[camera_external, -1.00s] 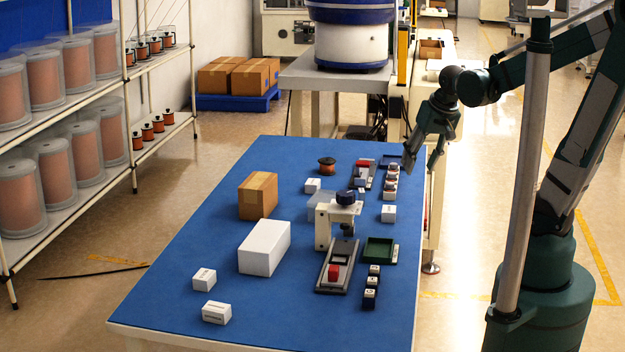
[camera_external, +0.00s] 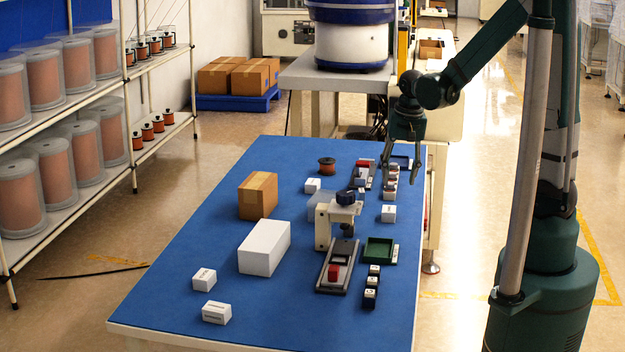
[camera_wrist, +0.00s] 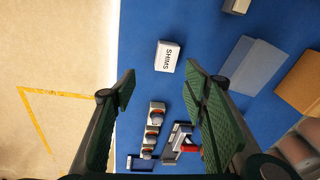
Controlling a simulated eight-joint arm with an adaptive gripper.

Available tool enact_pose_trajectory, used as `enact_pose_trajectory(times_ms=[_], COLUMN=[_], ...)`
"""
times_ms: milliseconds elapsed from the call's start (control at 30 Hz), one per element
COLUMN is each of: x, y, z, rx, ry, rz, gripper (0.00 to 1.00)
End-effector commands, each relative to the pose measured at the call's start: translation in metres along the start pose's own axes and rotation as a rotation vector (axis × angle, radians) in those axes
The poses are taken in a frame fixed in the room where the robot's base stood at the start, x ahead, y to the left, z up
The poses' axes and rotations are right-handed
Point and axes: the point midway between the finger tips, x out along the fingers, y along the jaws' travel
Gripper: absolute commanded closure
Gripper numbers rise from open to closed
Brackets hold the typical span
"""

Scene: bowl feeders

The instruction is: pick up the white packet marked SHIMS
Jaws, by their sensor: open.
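The white packet marked SHIMS (camera_wrist: 167,56) lies on the blue table, its label facing up in the wrist view. In the external view it appears to be the small white box (camera_external: 388,213) near the table's right edge. My gripper (camera_external: 401,172) is above the far right part of the table, behind and above the packet. In the wrist view my gripper (camera_wrist: 163,88) is open and empty, and the packet shows ahead of the fingertips, roughly between their lines. Nothing hides the packet there.
A row of small button-like parts (camera_wrist: 153,130) lies near the packet. A beige press (camera_external: 324,228), green tray (camera_external: 393,252), brown carton (camera_external: 257,196) and larger white box (camera_external: 264,247) stand on the table (camera_external: 190,250). Two other small white boxes lie front left.

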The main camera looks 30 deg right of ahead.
Motion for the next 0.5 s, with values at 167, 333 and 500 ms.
enact_pose_trajectory(times_ms=[167,333,500], x=[0.015,0.03,0.042], y=[-0.008,-0.014,-0.017], z=[-0.003,-0.004,-0.003], rx=[0.054,0.104,0.139], ry=[-0.035,-0.064,-0.083], rz=[0.029,0.057,0.078], gripper=[0.56,0.56,0.56])
